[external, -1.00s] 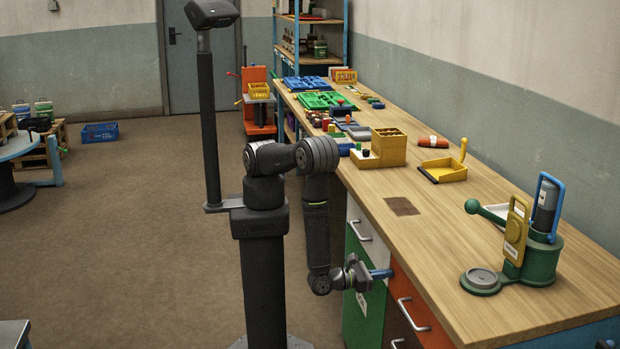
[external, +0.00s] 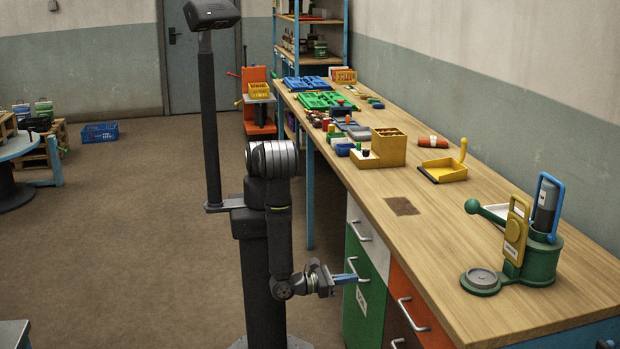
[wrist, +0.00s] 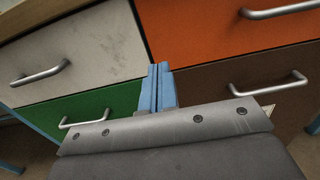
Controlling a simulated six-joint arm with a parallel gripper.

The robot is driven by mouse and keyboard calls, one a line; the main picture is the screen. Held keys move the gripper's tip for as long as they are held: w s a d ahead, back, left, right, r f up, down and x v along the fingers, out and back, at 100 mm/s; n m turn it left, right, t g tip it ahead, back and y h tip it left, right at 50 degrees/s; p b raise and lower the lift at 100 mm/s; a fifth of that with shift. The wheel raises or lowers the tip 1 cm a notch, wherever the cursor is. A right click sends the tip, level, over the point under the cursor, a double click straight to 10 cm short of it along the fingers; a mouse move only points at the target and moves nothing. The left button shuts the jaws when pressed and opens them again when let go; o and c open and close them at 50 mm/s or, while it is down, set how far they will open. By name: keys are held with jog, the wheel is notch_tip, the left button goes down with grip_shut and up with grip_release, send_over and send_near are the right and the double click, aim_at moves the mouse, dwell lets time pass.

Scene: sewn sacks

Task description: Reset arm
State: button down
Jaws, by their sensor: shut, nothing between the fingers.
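My gripper (external: 346,279) is low beside the workbench, in front of its drawers, below the tabletop. Its blue fingers are closed together and hold nothing. In the wrist view the two blue fingers (wrist: 158,88) lie side by side, pointing at the seam between the drawer fronts. My arm hangs down from its column and bends toward the bench at the wrist. In the external view the fingertips appear close to the green drawer front (external: 364,295); whether they touch it I cannot tell.
The wrist view shows a grey drawer (wrist: 85,50), an orange drawer (wrist: 215,35) and a brown drawer (wrist: 240,85), with protruding metal handles.

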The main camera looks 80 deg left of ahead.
aim_at(393, 272)
jog(key=shift+s, duration=1.1)
jog(key=w, duration=1.4)
jog(key=shift+w, duration=0.1)
